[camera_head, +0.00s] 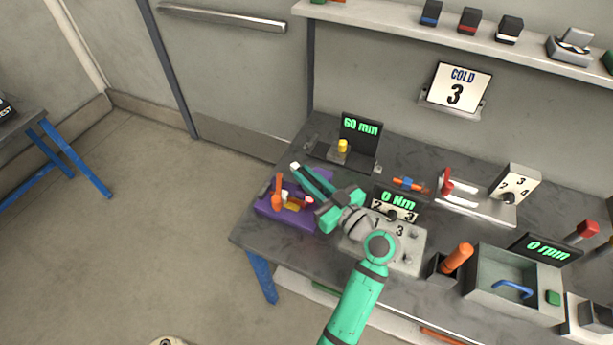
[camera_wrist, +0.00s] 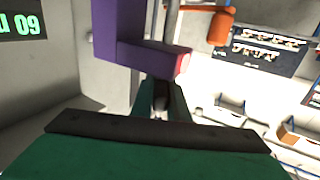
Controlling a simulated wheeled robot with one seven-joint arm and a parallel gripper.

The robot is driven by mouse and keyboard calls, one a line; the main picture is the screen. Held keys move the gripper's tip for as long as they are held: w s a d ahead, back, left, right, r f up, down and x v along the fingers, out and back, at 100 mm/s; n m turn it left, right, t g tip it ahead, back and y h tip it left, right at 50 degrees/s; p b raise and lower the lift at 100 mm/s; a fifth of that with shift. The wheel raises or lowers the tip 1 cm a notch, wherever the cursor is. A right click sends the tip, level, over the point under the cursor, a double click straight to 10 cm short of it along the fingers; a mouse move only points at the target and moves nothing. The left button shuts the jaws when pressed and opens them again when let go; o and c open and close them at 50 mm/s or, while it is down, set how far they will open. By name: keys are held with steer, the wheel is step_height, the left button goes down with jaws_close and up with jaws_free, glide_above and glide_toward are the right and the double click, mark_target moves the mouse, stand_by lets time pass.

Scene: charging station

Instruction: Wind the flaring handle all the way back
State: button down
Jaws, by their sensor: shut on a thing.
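The flaring tool is a purple block (camera_head: 290,217) at the table's left front corner, with an orange handle (camera_head: 277,190) standing at its left and small yellow and red parts on top. In the wrist view the purple body (camera_wrist: 118,30) fills the upper middle, and the orange handle (camera_wrist: 221,27) shows to its right near a grey rod. My gripper (camera_head: 300,176) reaches over the tool from the right. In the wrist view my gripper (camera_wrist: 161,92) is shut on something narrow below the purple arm. The fingers largely hide it, so I cannot tell which part it is.
A black stand with a "60 mm" display (camera_head: 361,130) stands behind the tool. A grey box with a "0 Nm" display (camera_head: 397,203) lies under my arm. An orange handle in a dark holder (camera_head: 457,257) and a grey bin (camera_head: 480,297) are at right.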

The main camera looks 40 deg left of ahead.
steer(key=shift+a+f+n+g, duration=0.15)
steer(key=shift+n+g, duration=0.55)
steer(key=shift+g, duration=0.4)
steer(key=shift+s+f+g, duration=0.1)
steer(key=shift+g, duration=0.2)
steer(key=c, duration=1.7)
jaws_free()
steer(key=shift+d, duration=0.3)
steer(key=d, duration=1)
steer(key=shift+s+d, duration=0.1)
steer(key=shift+s, duration=0.1)
